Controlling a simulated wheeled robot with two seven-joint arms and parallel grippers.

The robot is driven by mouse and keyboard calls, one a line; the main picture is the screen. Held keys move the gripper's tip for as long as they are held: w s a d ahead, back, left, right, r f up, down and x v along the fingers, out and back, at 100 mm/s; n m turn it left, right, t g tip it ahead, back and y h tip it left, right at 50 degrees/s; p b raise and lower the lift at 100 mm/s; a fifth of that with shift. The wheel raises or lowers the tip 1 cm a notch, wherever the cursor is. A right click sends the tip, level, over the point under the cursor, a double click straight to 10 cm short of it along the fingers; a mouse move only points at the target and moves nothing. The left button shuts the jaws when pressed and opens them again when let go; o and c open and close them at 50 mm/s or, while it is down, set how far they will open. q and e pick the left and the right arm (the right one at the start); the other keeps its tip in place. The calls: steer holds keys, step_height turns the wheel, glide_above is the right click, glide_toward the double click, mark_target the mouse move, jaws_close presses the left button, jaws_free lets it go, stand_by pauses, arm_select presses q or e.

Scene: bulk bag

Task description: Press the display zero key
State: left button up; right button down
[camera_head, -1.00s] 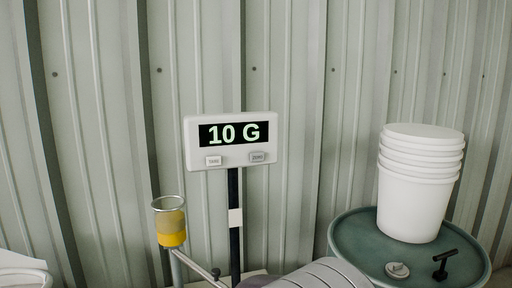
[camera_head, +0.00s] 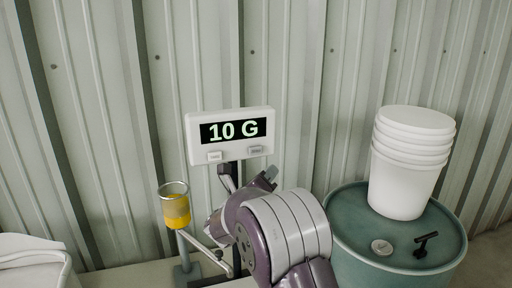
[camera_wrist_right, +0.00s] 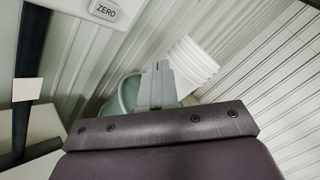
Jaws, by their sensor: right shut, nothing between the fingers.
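The white display (camera_head: 192,140) reads "10 G" and stands on a dark pole. Its zero key (camera_head: 256,150) is the right one of two keys under the screen. In the right wrist view the key, marked ZERO (camera_wrist_right: 105,10), shows at the top left. My right gripper (camera_head: 271,172) is just below the display's lower right corner, apart from the key. In the wrist view its fingers (camera_wrist_right: 155,70) are together with nothing between them, to the right of and below the key. My left gripper is not in view.
The other key (camera_head: 214,157) sits left of the zero key. A clear cup with yellow contents (camera_head: 174,207) stands left of my right arm. A green drum (camera_head: 345,235) at right carries stacked white buckets (camera_head: 402,185), a cap (camera_head: 381,247) and a black tool (camera_head: 425,243).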

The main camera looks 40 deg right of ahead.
mark_target(255, 150)
steer(key=w+d+p, duration=0.2)
steer(key=w+p, duration=0.1)
steer(key=w, duration=0.5)
steer(key=shift+w+d, duration=0.3)
steer(key=shift+f, duration=0.1)
stand_by(1.9)
steer(key=shift+w+d+b, duration=0.15)
steer(key=shift+w+b, duration=0.2)
steer(key=shift+b, duration=0.05)
